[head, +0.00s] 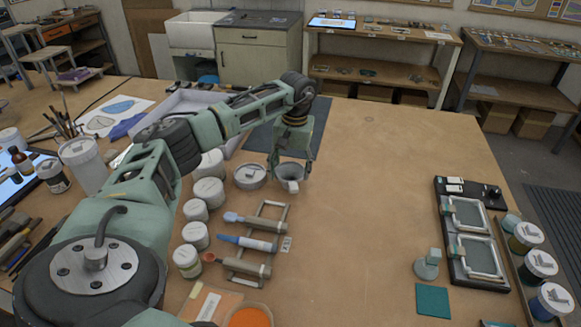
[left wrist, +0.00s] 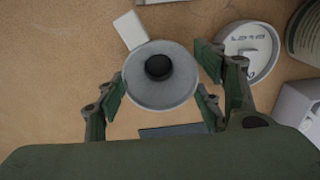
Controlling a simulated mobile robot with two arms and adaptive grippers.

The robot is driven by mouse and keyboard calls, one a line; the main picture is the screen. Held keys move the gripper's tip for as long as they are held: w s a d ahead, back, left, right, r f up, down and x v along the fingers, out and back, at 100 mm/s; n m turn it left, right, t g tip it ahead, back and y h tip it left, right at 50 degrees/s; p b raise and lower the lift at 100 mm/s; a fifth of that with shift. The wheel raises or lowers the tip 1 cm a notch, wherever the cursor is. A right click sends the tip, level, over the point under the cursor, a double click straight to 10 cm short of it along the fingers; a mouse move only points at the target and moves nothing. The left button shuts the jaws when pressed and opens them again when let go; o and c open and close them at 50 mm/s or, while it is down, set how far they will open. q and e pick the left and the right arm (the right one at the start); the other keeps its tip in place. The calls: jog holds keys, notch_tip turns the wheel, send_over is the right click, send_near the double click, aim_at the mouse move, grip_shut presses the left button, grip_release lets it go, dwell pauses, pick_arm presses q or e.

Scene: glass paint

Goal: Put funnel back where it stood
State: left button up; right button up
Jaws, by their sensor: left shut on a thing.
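My right gripper is not in view.
A dark mat (head: 318,115) lies behind. A rack (head: 250,262) with tools is nearer.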

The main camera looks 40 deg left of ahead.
pick_arm(q)
jog(key=o, duration=1.3)
jog(key=shift+c, duration=0.2)
jog(key=shift+o, duration=0.5)
jog(key=o, duration=0.3)
jog(key=shift+r, duration=0.1)
notch_tip(320, 180, up, 7)
jog(key=p, duration=0.5)
